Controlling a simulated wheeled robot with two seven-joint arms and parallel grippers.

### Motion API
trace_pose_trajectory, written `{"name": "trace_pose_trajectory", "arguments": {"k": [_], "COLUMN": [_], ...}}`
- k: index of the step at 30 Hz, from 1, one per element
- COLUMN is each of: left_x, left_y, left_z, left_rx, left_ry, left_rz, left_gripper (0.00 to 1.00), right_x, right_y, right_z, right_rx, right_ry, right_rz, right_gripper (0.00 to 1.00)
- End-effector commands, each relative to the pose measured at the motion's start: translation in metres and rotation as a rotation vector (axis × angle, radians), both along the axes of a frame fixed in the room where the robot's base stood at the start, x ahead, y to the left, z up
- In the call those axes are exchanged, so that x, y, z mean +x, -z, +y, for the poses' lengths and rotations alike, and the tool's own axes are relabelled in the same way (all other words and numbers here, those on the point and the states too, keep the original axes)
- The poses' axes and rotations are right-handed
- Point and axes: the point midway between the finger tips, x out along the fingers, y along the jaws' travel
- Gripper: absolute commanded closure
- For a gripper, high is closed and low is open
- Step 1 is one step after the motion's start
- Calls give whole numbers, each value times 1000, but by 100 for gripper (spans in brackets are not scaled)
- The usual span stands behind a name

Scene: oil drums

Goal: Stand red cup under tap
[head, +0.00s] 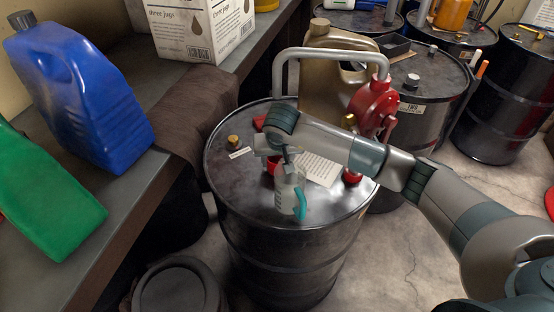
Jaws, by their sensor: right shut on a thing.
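The red cup (272,168) shows only as a small red patch at my right gripper (276,160), over the top of the near black drum (225,165). The right gripper is shut on it and points down; my wrist and a pale bottle with a teal part (288,193) hide much of this spot. A red pump (372,100) with a grey bent pipe (330,53) stands behind my right forearm. I cannot make out a tap opening; my arm covers part of that area. My left gripper is out of view.
A tan jug (325,85) stands behind the near drum. More black drums (430,90) fill the back right. A blue jug (80,95), a green jug (45,190) and a carton (200,30) are on the left bench. A dark lidded bin (178,290) is at the front.

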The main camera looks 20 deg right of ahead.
Motion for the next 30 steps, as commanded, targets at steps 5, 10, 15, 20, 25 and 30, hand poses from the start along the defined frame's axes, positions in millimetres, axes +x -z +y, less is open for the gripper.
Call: {"name": "trace_pose_trajectory", "arguments": {"k": [5, 10, 15, 20, 25, 30], "left_x": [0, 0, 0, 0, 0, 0], "left_y": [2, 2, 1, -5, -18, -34], "left_z": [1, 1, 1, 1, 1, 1], "left_rx": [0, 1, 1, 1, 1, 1], "left_ry": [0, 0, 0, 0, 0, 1], "left_rz": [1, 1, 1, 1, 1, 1], "left_gripper": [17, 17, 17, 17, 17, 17], "right_x": [0, 0, 0, -1, -8, -19], "right_y": [2, 2, 1, -4, -26, -55], "right_z": [0, 0, 0, 0, 1, 4], "right_rx": [0, 0, 0, 0, -1, -1], "right_ry": [0, 0, 0, 0, -1, -2], "right_rz": [0, 0, 0, 0, -1, -2], "right_gripper": [34, 34, 34, 34, 34, 34]}}
